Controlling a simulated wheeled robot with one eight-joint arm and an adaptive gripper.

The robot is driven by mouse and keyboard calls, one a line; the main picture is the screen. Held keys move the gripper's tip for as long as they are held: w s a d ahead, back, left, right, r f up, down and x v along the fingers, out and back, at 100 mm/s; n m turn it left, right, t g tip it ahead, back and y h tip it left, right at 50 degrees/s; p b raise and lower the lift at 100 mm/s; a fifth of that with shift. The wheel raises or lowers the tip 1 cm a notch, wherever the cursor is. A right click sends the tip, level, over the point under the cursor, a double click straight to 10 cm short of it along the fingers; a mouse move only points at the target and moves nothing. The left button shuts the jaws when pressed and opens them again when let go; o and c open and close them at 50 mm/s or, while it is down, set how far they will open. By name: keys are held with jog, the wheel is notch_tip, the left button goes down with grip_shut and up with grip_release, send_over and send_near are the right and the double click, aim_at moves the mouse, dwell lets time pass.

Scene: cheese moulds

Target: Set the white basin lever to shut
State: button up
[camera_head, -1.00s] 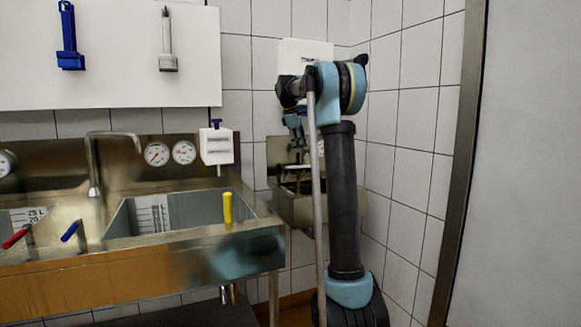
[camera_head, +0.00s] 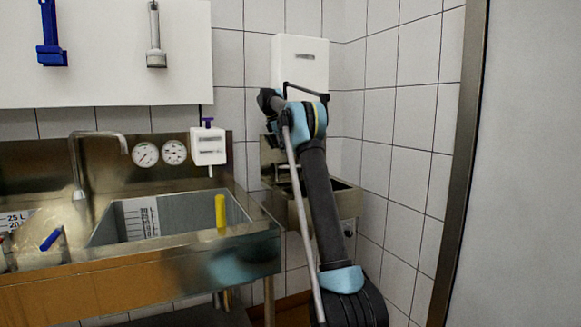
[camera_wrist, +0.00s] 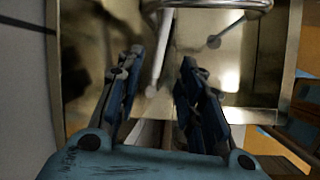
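My gripper (camera_wrist: 160,68) is open in the wrist view, its two blue-grey fingers apart over a metal basin (camera_wrist: 270,60). A pale slim rod (camera_wrist: 158,65) shows between the fingers and ends in a light tip. A short whitish piece (camera_wrist: 217,82) shows beside the right finger. I cannot tell which of these is the white basin lever, or whether a finger touches either. In the head view my arm reaches to the small wall basin (camera_head: 345,200) at right; it hides part of that basin, and my gripper cannot be made out there.
A large steel sink (camera_head: 180,245) stands at left, with a yellow lever (camera_head: 220,210) and a blue lever (camera_head: 50,240). A white dispenser (camera_head: 299,62) hangs above the small basin. A tiled wall (camera_head: 400,130) closes the right side. A curved metal tube (camera_wrist: 205,4) crosses the wrist view's top.

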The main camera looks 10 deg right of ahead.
jog(key=x, duration=1)
jog(key=shift+s+f, duration=0.1)
jog(key=shift+f, duration=0.15)
jog(key=shift+c, duration=0.6)
